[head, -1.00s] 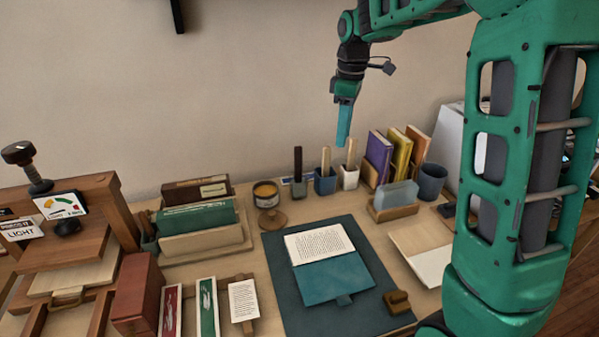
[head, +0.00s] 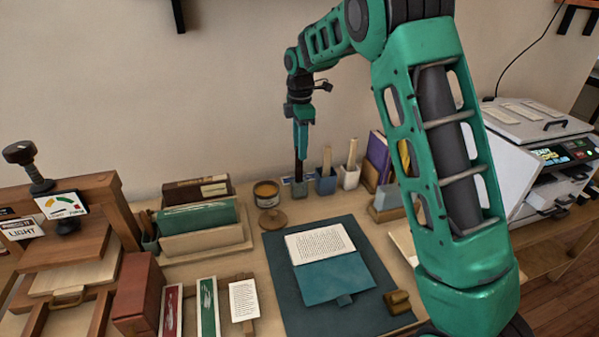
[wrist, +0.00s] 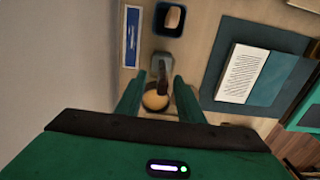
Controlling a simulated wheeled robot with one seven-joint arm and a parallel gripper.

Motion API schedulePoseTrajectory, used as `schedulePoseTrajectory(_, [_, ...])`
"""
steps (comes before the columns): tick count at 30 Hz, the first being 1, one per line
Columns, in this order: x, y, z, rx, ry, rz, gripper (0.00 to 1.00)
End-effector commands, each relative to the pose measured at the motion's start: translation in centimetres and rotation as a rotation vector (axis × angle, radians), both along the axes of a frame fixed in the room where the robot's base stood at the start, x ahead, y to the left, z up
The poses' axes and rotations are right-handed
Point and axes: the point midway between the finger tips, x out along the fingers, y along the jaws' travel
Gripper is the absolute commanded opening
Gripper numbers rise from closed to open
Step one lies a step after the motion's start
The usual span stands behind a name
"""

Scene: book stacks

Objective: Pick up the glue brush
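A dark-handled stick, which looks like the glue brush (head: 299,172), stands upright in a small grey-green jar (head: 300,189) at the back of the table. Its brown handle also shows in the wrist view (wrist: 163,80), between my fingers, with the jar (wrist: 163,62) just beyond. My gripper (head: 300,152) points down directly above the jar, with the top of the handle hidden behind or between the fingers. In the wrist view my gripper (wrist: 158,76) has its fingers apart, one on each side of the handle. I see no clear contact. The bristle end is hidden in the jar.
A blue cup (head: 326,186) and a white cup (head: 349,180), each with a pale wooden handle, stand close to the right. An open tin of amber paste (head: 266,192) is close left. Upright books (head: 377,155) stand farther right. Wall is close behind.

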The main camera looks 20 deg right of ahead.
Motion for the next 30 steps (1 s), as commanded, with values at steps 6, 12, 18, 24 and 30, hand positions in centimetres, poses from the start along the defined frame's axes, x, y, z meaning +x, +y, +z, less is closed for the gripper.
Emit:
schedulePoseTrajectory(6, [-0.4, 0.5, -2.7, -0.001, 0.003, 0.001, 0.34])
schedulePoseTrajectory(12, [-0.4, 0.4, -4.8, -0.001, 0.001, -0.002, 0.34])
schedulePoseTrajectory(18, [-0.3, 0.4, -5.1, 0.0, -0.001, -0.002, 0.34])
schedulePoseTrajectory(24, [-0.3, 0.4, -5.0, 0.0, -0.001, -0.002, 0.06])
schedulePoseTrajectory(30, [-0.3, 0.4, -5.0, 0.0, -0.001, -0.002, 0.0])
